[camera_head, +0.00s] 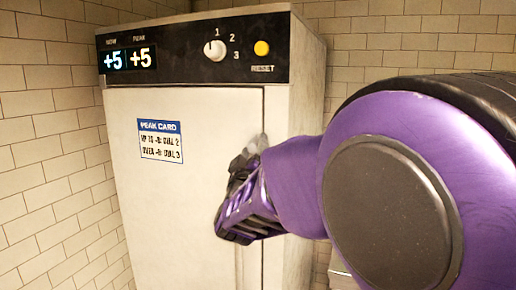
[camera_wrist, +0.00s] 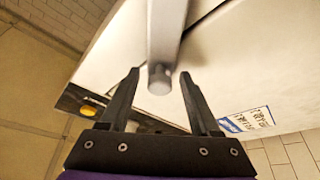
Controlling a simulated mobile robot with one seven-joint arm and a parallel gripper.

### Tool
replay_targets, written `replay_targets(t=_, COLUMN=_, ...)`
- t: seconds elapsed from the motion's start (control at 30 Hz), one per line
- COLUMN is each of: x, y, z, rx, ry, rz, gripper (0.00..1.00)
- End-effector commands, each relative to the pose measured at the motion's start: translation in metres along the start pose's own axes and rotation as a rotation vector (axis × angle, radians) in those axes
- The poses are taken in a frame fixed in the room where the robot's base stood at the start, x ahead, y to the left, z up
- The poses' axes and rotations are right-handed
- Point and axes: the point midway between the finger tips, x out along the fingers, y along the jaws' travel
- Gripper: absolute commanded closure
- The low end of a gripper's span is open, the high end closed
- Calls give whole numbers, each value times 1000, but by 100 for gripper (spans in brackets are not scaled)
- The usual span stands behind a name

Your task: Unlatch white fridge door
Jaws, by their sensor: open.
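The white fridge (camera_head: 190,210) stands upright against the tiled wall, and its door looks shut in the head view. A grey bar handle (camera_wrist: 167,30) runs down from the top of the wrist view and ends in a rounded tip. My gripper (camera_wrist: 159,76) is open, with its two dark fingers on either side of the handle's end. A gap shows between each finger and the handle. In the head view my gripper (camera_head: 240,190) is at the door's right edge. There my purple arm and gripper hide most of the handle.
A black control panel (camera_head: 180,50) with a white dial (camera_head: 215,50), a yellow reset button (camera_head: 261,48) and a +5 +5 display (camera_head: 130,59) tops the fridge. A blue-headed card (camera_head: 160,141) is on the door. Tiled walls (camera_head: 40,150) stand left and behind.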

Motion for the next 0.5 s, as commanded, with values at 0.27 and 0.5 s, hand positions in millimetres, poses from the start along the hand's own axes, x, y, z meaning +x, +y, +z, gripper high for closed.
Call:
replay_targets(t=0.27, x=0, y=0, z=0, rx=0, ry=0, rz=0, gripper=69)
replay_targets(t=0.5, x=0, y=0, z=0, rx=0, ry=0, rz=0, gripper=100)
